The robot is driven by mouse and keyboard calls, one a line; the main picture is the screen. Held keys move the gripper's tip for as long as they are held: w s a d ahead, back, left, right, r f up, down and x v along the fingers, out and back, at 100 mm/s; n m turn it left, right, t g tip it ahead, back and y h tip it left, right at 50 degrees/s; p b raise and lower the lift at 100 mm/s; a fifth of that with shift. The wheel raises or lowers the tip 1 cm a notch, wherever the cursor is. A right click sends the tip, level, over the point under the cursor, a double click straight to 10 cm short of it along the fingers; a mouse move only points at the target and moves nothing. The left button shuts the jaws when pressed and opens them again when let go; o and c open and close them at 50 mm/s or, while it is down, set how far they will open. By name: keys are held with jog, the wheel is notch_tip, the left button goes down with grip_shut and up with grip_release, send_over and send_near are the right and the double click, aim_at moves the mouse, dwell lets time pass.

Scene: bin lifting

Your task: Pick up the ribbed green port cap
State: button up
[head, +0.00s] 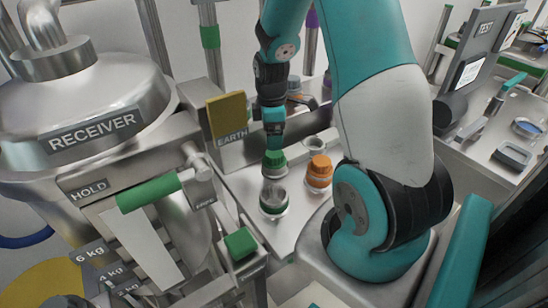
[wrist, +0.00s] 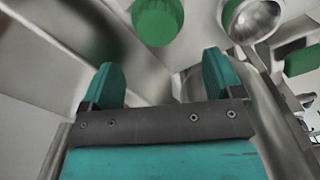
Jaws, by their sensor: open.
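The ribbed green port cap (head: 274,160) is in the middle of the head view, just below my gripper (head: 274,138). In the wrist view the cap (wrist: 157,20) lies at the top edge, ahead of and between my two fingertips. My gripper (wrist: 162,78) is open, with nothing between its fingers and a gap between it and the cap. That port (wrist: 254,20) shows to the right of the cap in the wrist view.
An orange cap (head: 319,168) stands close on the right. The EARTH box with a yellow panel (head: 228,118) is close on the left. The RECEIVER vessel (head: 90,100) and a green-handled lever (head: 150,193) fill the left side. A green block (head: 240,243) sits in front.

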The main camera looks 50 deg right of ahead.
aim_at(273, 153)
jog(key=shift+d+f+p, duration=0.15)
jog(key=shift+f+p, duration=0.3)
jog(key=shift+f, duration=1.5)
jog(key=shift+d+f+p, duration=0.1)
jog(key=shift+f+p, duration=0.3)
jog(key=shift+f, duration=1.5)
jog(key=c, duration=1.2)
jog(key=shift+r, duration=0.1)
notch_tip(273, 153, up, 20)
jog(key=shift+f+b, duration=0.1)
jog(key=shift+b, duration=0.85)
jog(key=shift+s, duration=0.1)
